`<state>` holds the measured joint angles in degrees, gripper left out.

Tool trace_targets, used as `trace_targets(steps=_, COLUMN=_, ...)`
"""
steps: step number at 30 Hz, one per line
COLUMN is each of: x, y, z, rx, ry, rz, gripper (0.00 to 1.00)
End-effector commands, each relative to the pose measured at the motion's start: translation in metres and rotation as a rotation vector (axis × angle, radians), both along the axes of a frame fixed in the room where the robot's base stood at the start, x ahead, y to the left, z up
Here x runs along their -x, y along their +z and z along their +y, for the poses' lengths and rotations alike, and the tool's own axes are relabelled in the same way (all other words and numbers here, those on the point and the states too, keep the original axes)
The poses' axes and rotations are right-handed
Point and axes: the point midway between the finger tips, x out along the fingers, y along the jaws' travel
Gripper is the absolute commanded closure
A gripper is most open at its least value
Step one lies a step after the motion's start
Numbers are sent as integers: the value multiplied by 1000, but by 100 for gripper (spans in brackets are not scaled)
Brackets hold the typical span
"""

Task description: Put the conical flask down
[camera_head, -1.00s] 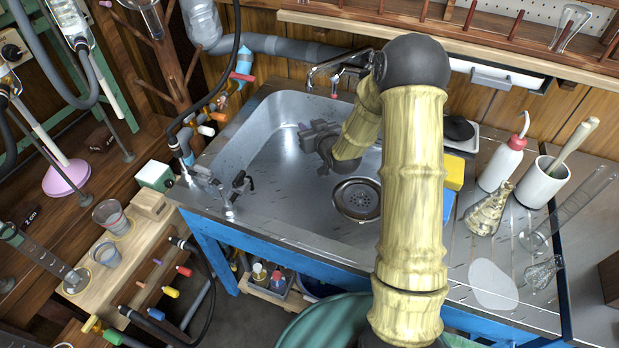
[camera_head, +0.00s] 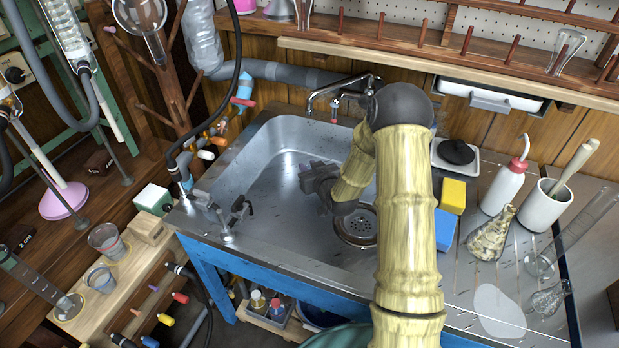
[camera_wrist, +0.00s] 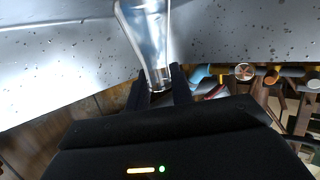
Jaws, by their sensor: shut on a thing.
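My gripper (camera_wrist: 158,88) is shut on a clear glass vessel, the conical flask (camera_wrist: 147,35), whose narrow end sits between the dark fingers in the wrist view. The flask widens away from the fingers, and its far end is cut off by the top edge. In the head view my gripper (camera_head: 318,180) is over the steel sink basin (camera_head: 255,165), left of the drain (camera_head: 358,222). The flask cannot be made out there. I cannot tell whether it touches the basin.
A tap (camera_head: 340,90) stands at the sink's back edge. Valves (camera_head: 228,215) sit on its left front rim. On the right drainboard are a yellow sponge (camera_head: 453,195), a blue sponge (camera_head: 445,230), a wash bottle (camera_head: 503,188), a white pot (camera_head: 545,206) and a stained flask (camera_head: 490,238).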

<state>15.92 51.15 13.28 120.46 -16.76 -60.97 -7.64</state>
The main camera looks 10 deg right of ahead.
Motion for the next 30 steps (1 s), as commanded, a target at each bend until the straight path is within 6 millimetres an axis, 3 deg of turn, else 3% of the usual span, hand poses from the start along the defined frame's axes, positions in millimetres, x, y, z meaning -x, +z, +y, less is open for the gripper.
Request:
trace_targets(steps=10, x=0, y=-36, z=0, rx=-2, ry=-1, rz=1, gripper=100)
trace_targets(steps=23, x=0, y=-42, z=0, rx=-1, ry=0, rz=0, gripper=100)
trace_targets(steps=24, x=0, y=-40, z=0, rx=-1, ry=0, rz=0, gripper=70)
trace_targets(steps=26, x=0, y=-40, z=0, rx=-1, ry=0, rz=1, gripper=58)
trace_targets(steps=30, x=0, y=-40, z=0, rx=-1, ry=0, rz=1, gripper=56)
